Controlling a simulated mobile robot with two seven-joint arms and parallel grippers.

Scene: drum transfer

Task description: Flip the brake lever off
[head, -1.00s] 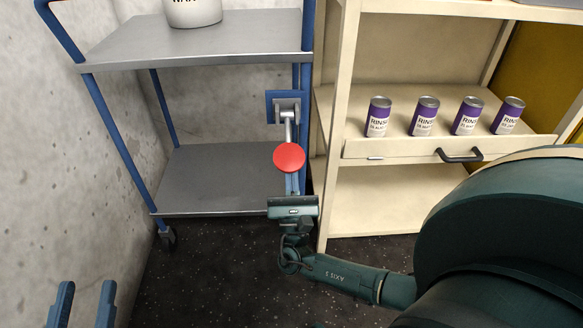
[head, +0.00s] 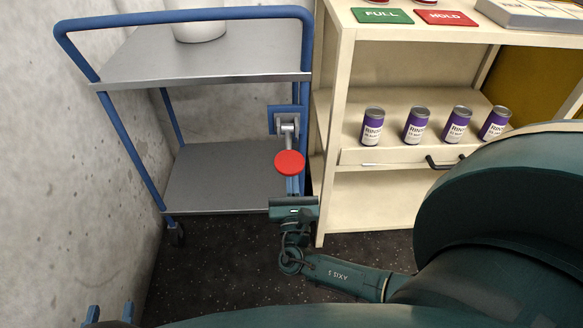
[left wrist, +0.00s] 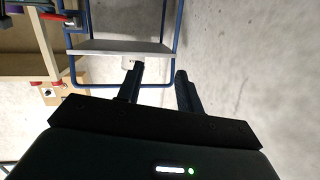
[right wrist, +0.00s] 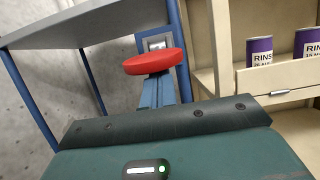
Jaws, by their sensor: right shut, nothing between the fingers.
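The brake lever is a grey arm (head: 288,134) on a blue plate (head: 274,121) fixed to the blue trolley's right post. It ends in a round red knob (head: 289,162), which points toward me. The knob also shows in the right wrist view (right wrist: 155,62). My right gripper (head: 292,183) is shut and empty, its fingers just below the knob; I cannot tell whether they touch it. In the right wrist view the fingertips (right wrist: 157,78) are partly hidden by the knob. My left gripper (head: 110,312) is open and empty at the bottom left; its fingers (left wrist: 157,72) stand apart.
The blue-framed trolley (head: 222,78) with grey shelves stands by a concrete wall (head: 60,180). A white container (head: 200,30) is on its top. A cream shelf unit (head: 328,150) at right holds several purple cans (head: 415,126). Dark floor (head: 215,270) is open in front.

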